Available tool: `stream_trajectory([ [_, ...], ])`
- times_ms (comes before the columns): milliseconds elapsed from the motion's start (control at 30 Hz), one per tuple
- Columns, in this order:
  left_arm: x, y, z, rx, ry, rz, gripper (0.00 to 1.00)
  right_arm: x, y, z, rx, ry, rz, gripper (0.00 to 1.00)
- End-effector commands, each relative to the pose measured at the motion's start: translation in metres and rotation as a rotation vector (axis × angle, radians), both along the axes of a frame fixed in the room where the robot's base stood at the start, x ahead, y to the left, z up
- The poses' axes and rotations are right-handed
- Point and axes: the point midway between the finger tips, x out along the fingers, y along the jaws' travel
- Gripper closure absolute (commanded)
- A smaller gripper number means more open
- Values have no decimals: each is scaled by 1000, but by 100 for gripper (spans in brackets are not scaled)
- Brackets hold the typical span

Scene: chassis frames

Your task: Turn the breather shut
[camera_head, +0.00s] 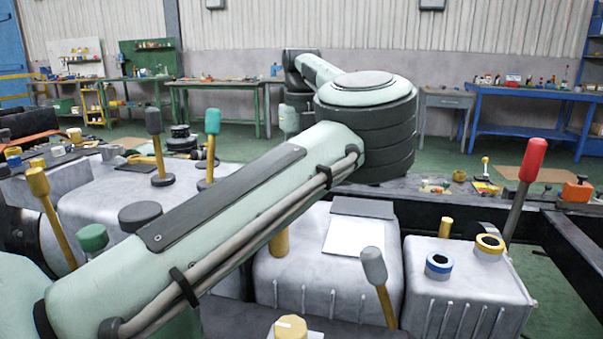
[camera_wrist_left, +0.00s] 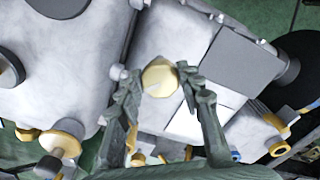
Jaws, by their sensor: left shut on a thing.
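In the left wrist view, my left gripper (camera_wrist_left: 160,80) is shut on a yellow knob, likely the breather (camera_wrist_left: 160,77), with one fingertip at each side. The knob stands on a pale grey casing (camera_wrist_left: 160,35) beside a dark plate (camera_wrist_left: 235,55) and a pale plate. In the head view my left arm crosses the picture and its gripper does not show. A yellow post (camera_head: 279,243) shows there, partly behind the arm, left of the dark plate (camera_head: 363,207); I cannot tell if it is the held knob. My right gripper is in neither view.
A grey-topped lever (camera_head: 374,265) and a yellow knob with a white mark (camera_head: 290,328) stand in front. Blue-ringed (camera_head: 439,264) and yellow-ringed (camera_head: 489,245) caps sit on the right casing, near a red-handled lever (camera_head: 533,160). Several levers stand at left.

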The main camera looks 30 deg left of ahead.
Motion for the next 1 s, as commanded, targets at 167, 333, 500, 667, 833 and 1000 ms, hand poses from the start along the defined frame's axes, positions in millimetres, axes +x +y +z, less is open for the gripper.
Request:
stream_trajectory([
  [167,0,0,0,0,0,-168,93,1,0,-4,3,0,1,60],
  [333,1,0,0,1,0,-330,93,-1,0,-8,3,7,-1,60],
  [500,1,-1,0,1,0,-488,93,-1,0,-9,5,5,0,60],
  [667,1,-1,0,1,0,-623,93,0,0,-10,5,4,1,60],
  [833,1,-2,0,1,0,-741,93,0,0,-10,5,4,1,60],
  [1000,1,-2,0,1,-1,-824,93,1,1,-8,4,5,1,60],
])
